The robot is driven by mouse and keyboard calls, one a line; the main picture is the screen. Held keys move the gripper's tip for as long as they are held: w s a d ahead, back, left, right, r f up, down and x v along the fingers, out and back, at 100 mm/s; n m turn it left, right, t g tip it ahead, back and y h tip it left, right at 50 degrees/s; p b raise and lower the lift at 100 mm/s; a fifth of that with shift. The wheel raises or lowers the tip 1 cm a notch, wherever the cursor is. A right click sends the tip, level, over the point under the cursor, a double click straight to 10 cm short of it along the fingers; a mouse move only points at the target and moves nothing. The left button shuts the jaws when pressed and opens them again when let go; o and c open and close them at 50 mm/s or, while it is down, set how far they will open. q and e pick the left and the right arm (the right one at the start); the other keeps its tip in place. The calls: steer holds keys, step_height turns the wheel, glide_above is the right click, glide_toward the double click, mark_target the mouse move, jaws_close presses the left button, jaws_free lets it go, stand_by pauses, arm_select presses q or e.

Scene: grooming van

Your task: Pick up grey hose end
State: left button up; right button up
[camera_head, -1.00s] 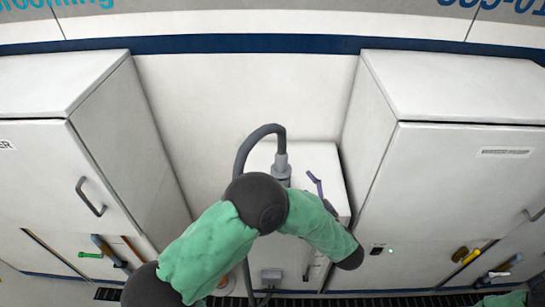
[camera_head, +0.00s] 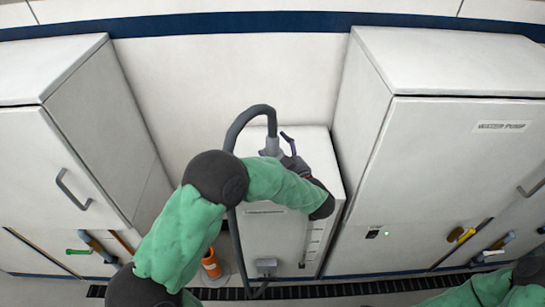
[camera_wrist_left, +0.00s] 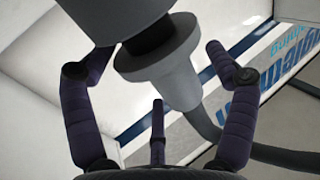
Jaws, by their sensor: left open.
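The grey hose end (camera_head: 271,148) hangs at the end of a dark grey hose that arches over the narrow white cabinet (camera_head: 270,238) in the middle. My left gripper (camera_head: 288,152) is open right beside it, on its right in the head view. In the left wrist view the hose end (camera_wrist_left: 165,76) shows as a flanged grey cylinder among my open dark purple fingers (camera_wrist_left: 155,62). I cannot tell whether any finger touches it. My forearm hides part of the hose in the head view. My right gripper is not in view.
A large white cabinet (camera_head: 85,165) stands on the left, and another (camera_head: 450,150) labelled water pump stands on the right. An orange object (camera_head: 211,263) is low behind my left arm. A dark floor grate (camera_head: 350,289) runs along the front. Part of my right arm shows at lower right.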

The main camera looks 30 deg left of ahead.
arm_select(q)
steer(key=shift+w+a, duration=0.4)
steer(key=shift+a, duration=0.2)
steer(key=c, duration=1.5)
steer(key=shift+r, duration=0.1)
steer(key=shift+c, duration=0.2)
steer(key=shift+r, duration=0.1)
step_height(320, 180, up, 10)
steer(key=p, duration=0.4)
steer(key=shift+r+p, duration=1.45)
steer(key=shift+p, duration=0.35)
steer(key=shift+d+f, duration=0.1)
steer(key=shift+f, duration=0.05)
